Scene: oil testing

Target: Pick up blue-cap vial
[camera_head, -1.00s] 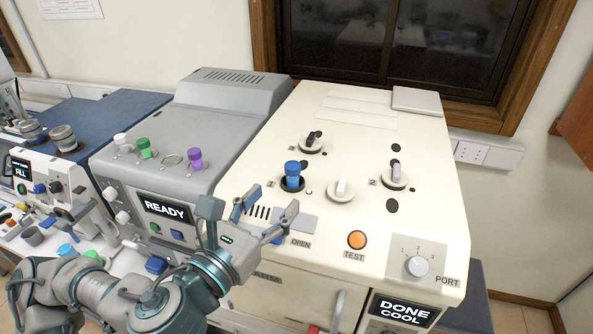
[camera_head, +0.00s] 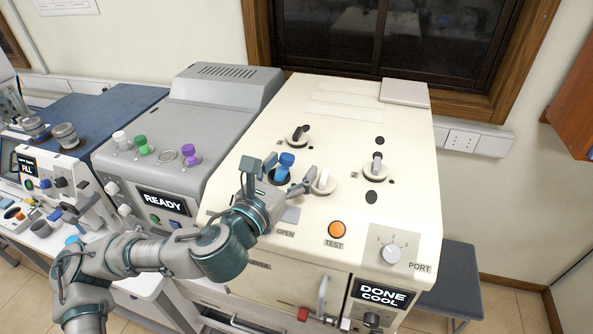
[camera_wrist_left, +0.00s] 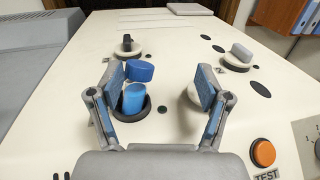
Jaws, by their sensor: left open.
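The blue-cap vial (camera_head: 286,160) stands in a dark round port in the top of the cream machine (camera_head: 330,140). It also shows in the left wrist view (camera_wrist_left: 140,71), its blue cap above a blue lower part in the black ring. My left gripper (camera_head: 278,176) is open at the vial, with one finger on each side of it. In the left wrist view the gripper (camera_wrist_left: 160,90) has the vial close to its left finger, with a wide gap to its right finger. Whether the left finger touches it I cannot tell. My right gripper is not in view.
A white knob (camera_head: 323,182) stands close beside my gripper's right finger. Other knobs (camera_head: 298,135) rise from the machine top, with an orange TEST button (camera_head: 337,230) in front. A grey machine (camera_head: 215,105) at left holds white, green and purple-capped vials.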

